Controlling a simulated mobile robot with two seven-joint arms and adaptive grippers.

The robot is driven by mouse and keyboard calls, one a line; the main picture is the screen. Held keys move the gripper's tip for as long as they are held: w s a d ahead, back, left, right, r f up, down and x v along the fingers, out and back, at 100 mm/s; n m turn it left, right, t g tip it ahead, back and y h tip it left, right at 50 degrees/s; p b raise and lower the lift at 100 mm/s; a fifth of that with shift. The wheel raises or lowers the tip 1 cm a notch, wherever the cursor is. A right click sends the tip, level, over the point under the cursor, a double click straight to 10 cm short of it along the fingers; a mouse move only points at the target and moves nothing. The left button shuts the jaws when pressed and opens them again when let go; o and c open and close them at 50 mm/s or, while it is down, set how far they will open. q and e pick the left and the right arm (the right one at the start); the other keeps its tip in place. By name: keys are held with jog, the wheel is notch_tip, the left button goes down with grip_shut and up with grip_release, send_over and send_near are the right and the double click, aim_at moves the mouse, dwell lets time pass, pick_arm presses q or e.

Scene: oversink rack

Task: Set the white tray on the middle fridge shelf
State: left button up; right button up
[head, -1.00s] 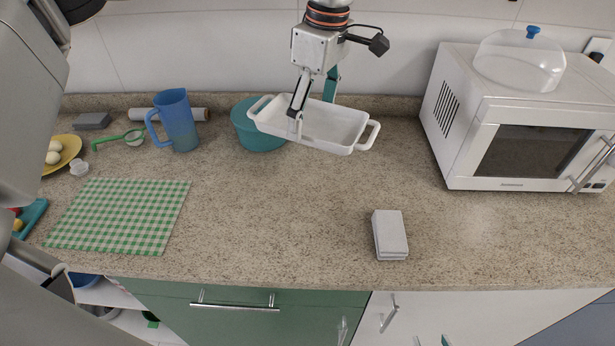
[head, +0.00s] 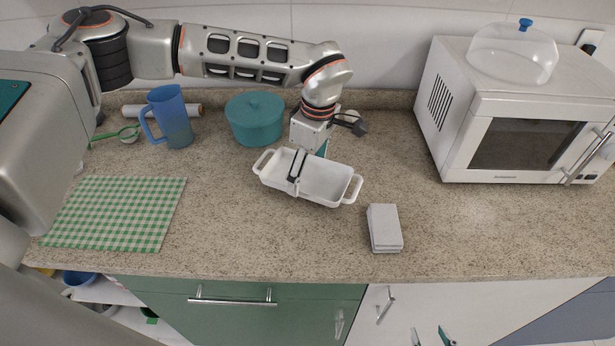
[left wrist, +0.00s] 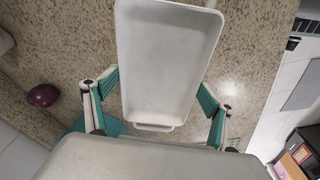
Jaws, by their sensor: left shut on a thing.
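The white tray (head: 325,181), a shallow rectangular dish with a handle at each end, is level above the counter in the head view. My left gripper (head: 297,176) is shut on the tray, with a dark finger reaching over its inside. The empty inside of the tray (left wrist: 168,65) fills the middle of the left wrist view, with teal finger linkages on both sides. Teal tips of my right gripper (head: 431,337) show apart at the bottom edge of the head view. No fridge shelf can be made out.
A teal pot (head: 256,125) and a blue jug (head: 171,120) stand behind and left. A white microwave (head: 465,115) stands right. A grey-white block (head: 384,228) lies near the front edge, close to the tray. A green checked cloth (head: 115,213) lies left.

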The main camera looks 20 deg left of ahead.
aim_at(307, 179)
pick_arm(q)
jog(key=shift+f, duration=1.5)
jog(key=o, duration=1.2)
jog(key=shift+f, duration=0.1)
jog(key=shift+c, duration=0.2)
